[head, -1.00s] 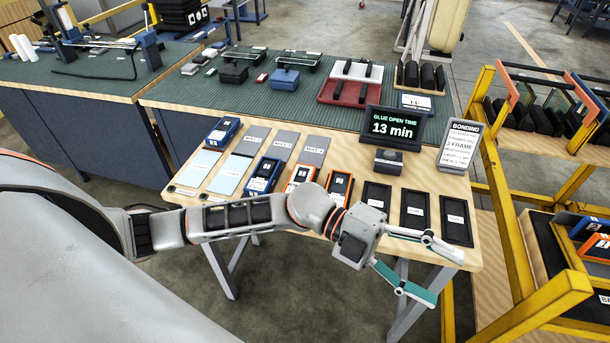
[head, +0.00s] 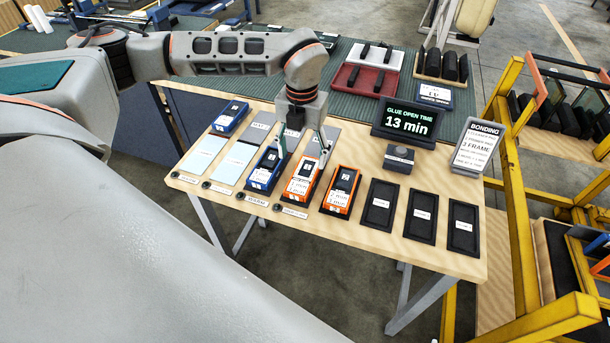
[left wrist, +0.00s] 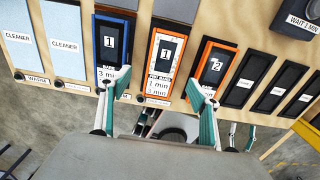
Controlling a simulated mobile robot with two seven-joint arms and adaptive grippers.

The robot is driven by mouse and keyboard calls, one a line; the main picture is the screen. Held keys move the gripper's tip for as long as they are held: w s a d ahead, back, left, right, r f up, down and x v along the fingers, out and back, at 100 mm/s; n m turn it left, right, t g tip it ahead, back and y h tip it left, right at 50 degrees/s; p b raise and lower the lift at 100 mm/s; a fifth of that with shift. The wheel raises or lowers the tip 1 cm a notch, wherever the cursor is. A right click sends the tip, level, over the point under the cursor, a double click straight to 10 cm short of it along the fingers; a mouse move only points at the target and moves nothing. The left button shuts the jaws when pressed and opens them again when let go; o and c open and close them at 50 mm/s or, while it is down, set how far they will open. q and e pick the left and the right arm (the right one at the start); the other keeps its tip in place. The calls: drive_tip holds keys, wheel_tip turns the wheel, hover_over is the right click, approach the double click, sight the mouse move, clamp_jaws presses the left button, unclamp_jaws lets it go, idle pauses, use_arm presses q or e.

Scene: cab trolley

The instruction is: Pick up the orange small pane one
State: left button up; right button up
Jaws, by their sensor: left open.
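The orange small pane one (head: 303,184) is an orange-framed piece with a dark top marked 1 and a white label, lying on the wooden table. In the left wrist view it (left wrist: 161,60) lies between my spread fingers. My left gripper (head: 303,158) points down over its far part, open and empty, one finger on each side. I cannot tell whether the fingers touch it. A second orange piece (head: 341,190), marked 2 in the left wrist view (left wrist: 213,68), lies just to the right. My right gripper is not in view.
A blue piece marked 1 (head: 264,170) lies close on the left, beside light blue cleaner pads (head: 203,155). Several black trays (head: 381,204) are on the right. A glue timer screen (head: 408,121) reads 13 min. A yellow rack (head: 513,180) stands to the right.

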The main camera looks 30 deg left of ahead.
sight(304, 175)
use_arm(q)
drive_tip(key=f, duration=0.6)
drive_tip(key=shift+d+f+p, duration=0.2)
drive_tip(key=shift+d+p, duration=0.1)
drive_tip(key=c, duration=1.3)
